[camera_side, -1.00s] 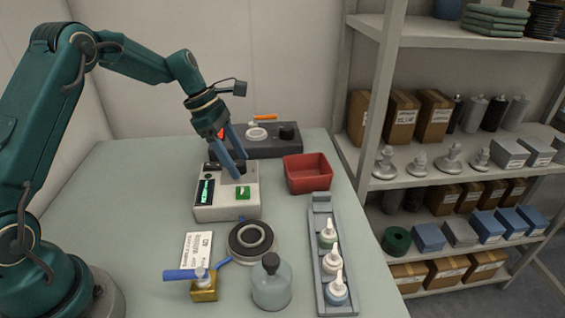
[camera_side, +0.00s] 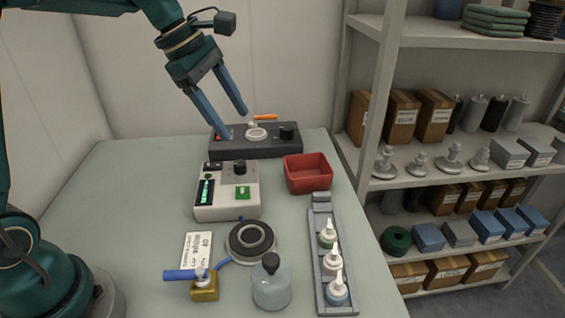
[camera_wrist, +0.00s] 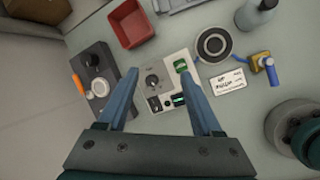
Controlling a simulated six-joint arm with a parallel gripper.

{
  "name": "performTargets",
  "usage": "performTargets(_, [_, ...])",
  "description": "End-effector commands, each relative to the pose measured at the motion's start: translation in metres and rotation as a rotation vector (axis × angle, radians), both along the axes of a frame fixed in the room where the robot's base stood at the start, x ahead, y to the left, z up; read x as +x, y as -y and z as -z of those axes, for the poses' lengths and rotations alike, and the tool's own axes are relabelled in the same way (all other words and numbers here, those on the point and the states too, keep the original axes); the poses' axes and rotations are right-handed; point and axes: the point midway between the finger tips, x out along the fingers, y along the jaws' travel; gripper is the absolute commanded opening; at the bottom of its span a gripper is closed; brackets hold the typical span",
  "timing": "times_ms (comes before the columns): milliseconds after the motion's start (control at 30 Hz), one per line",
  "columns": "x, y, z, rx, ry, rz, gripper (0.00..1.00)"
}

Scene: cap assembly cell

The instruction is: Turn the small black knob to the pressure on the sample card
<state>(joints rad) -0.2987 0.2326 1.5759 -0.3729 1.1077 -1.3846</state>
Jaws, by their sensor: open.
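The small black knob (camera_side: 239,167) stands on top of the pale control box (camera_side: 226,202), beside a green button and a lit green display (camera_side: 205,191). In the wrist view the knob (camera_wrist: 152,80) shows between the two blue fingers. The white sample card (camera_side: 197,247) lies flat in front of the box; its print is too small to read surely. My gripper (camera_side: 236,124) is open and empty, raised above and behind the box, apart from the knob. In the wrist view its fingers (camera_wrist: 162,82) point out over the box.
Behind the box is a dark unit (camera_side: 255,146) with a larger black knob and an orange-handled tool. A red bin (camera_side: 307,173) stands to the right. A bottle (camera_side: 271,284), a dark ring (camera_side: 251,241), a brass valve (camera_side: 204,287) and a rack of dropper bottles (camera_side: 318,262) stand nearer.

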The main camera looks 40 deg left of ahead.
Motion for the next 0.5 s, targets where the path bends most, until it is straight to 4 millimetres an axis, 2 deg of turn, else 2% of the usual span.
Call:
performTargets(133, [-0.016,0.012,-0.013,0.058,0.05,0.095,0.67])
performTargets(500, [-0.061,0.033,-0.029,0.222,0.161,0.37,0.67])
